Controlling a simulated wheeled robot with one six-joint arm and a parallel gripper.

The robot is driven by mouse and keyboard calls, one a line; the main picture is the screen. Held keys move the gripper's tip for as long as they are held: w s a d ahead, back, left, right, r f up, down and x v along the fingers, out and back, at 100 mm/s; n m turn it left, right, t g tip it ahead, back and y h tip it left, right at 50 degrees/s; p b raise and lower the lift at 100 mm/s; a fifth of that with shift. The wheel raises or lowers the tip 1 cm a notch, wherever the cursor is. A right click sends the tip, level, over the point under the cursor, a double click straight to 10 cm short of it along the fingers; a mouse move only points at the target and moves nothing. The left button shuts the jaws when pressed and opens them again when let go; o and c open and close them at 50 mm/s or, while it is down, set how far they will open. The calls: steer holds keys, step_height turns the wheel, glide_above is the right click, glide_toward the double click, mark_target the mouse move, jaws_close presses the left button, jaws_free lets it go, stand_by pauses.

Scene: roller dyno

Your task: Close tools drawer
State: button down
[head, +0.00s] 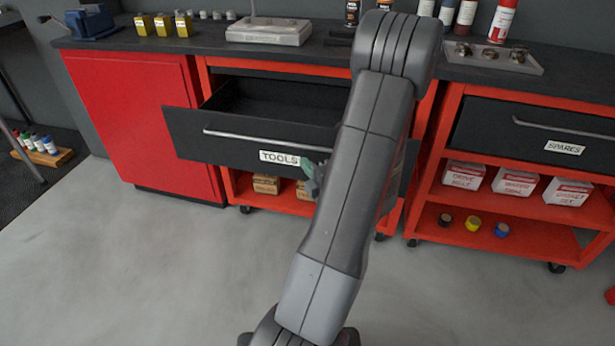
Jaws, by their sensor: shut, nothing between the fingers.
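The tools drawer (240,143) is black with a silver bar handle and a white TOOLS label (279,158). It stands pulled out of its red cabinet, and its inside looks empty where it shows. My gripper (309,175) is at the drawer front, just right of the label, partly hidden behind my arm. Its visible greenish finger part is close to the drawer face; I cannot tell whether it touches. The fingers are shut with nothing between them. My arm hides the right part of the drawer front and handle.
A spares drawer (540,128) is shut in the red cart at right, above shelves with white boxes (515,182). A red cabinet door (140,120) is at left. Bottles (502,20) and a metal tray (490,60) stand on the dark worktop. The grey floor in front is clear.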

steer(key=shift+w+d, duration=0.1)
steer(key=shift+w, duration=0.2)
